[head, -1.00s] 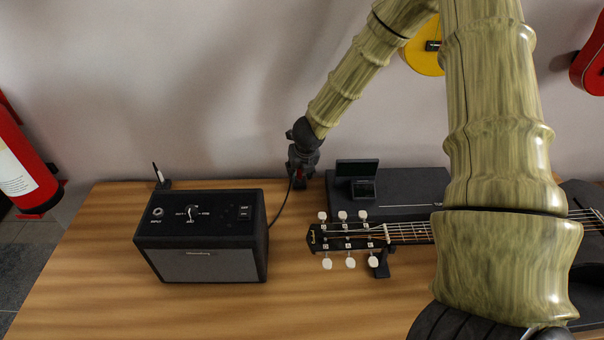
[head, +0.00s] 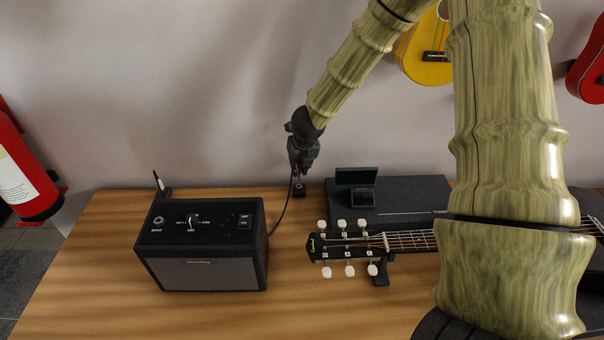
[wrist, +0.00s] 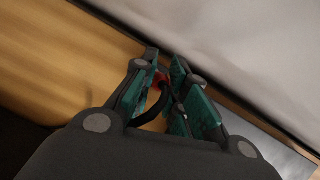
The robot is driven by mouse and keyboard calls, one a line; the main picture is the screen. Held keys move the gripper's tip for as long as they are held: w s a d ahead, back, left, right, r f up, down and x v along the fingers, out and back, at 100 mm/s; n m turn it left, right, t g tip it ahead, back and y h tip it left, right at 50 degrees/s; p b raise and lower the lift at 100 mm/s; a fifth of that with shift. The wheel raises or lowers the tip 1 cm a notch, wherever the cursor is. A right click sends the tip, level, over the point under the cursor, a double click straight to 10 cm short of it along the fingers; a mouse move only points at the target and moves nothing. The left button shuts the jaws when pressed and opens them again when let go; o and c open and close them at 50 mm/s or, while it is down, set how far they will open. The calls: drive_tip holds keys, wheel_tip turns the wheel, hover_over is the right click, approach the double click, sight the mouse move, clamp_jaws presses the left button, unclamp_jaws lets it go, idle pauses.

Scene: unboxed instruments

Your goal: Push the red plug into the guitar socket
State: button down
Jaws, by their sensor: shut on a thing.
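My gripper (head: 301,160) is at the back of the table, behind the gap between the amplifier and the guitar head. In the wrist view its fingers (wrist: 165,75) are shut on the red plug (wrist: 160,80), of which only a small part shows. A dark cable (wrist: 150,113) curves away from the plug; in the head view the cable (head: 281,218) runs down towards the amplifier. The guitar (head: 408,240) lies on the right, headstock pointing left. Its body is mostly hidden behind my arm, and its socket is not visible.
A black amplifier (head: 202,240) stands on the left of the table. A dark flat case (head: 415,192) with an open small box (head: 357,187) lies behind the guitar neck. The front middle of the table is clear.

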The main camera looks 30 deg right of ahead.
drive_tip(key=shift+r+p, duration=0.4)
drive_tip(key=shift+r, duration=1.75)
drive_tip(key=shift+s+f, duration=0.1)
drive_tip(key=shift+f, duration=0.05)
